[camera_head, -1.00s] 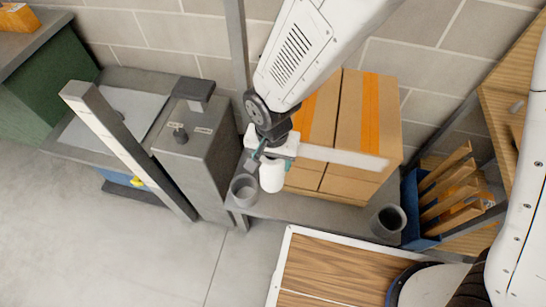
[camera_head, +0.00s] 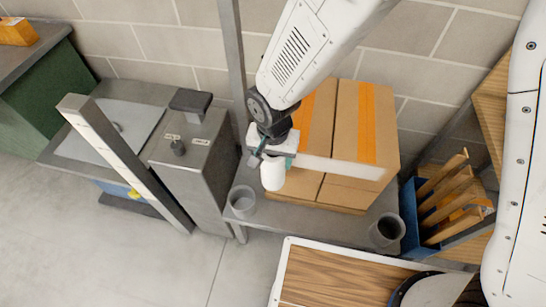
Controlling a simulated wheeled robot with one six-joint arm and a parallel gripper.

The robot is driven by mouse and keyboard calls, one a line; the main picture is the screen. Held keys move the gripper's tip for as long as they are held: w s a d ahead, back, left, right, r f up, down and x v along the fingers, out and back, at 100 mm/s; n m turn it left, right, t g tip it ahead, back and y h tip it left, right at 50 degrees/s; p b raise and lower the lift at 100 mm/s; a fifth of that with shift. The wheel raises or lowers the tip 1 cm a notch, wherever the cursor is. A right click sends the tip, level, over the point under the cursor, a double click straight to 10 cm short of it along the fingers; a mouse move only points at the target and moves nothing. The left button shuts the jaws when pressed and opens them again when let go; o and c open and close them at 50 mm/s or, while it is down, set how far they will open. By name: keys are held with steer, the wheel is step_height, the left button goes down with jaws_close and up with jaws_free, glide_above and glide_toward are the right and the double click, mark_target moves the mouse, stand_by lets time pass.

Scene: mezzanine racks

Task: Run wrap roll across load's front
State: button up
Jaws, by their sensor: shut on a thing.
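The load is a stack of brown cartons with orange tape (camera_head: 345,120) on a grey shelf. The white wrap roll (camera_head: 272,176) hangs upright below my gripper (camera_head: 273,150), just off the load's front left. My gripper is shut on the roll; its fingers are small and partly hidden by the wrist. A pale band of film (camera_head: 342,167) runs from beside the gripper rightward across the front of the cartons to their right edge. I cannot tell whether the film touches the cartons along its whole length.
A grey post (camera_head: 233,70) and metal cabinet (camera_head: 188,165) stand left. A blue bin with wooden slats (camera_head: 412,225) is right.

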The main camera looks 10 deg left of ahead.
mark_target(273, 170)
steer(key=shift+w, duration=1.2)
stand_by(0.5)
stand_by(1.6)
steer(key=shift+a, duration=0.1)
steer(key=s, duration=0.7)
stand_by(0.3)
steer(key=shift+w+d, duration=0.15)
steer(key=shift+d, duration=0.05)
stand_by(0.8)
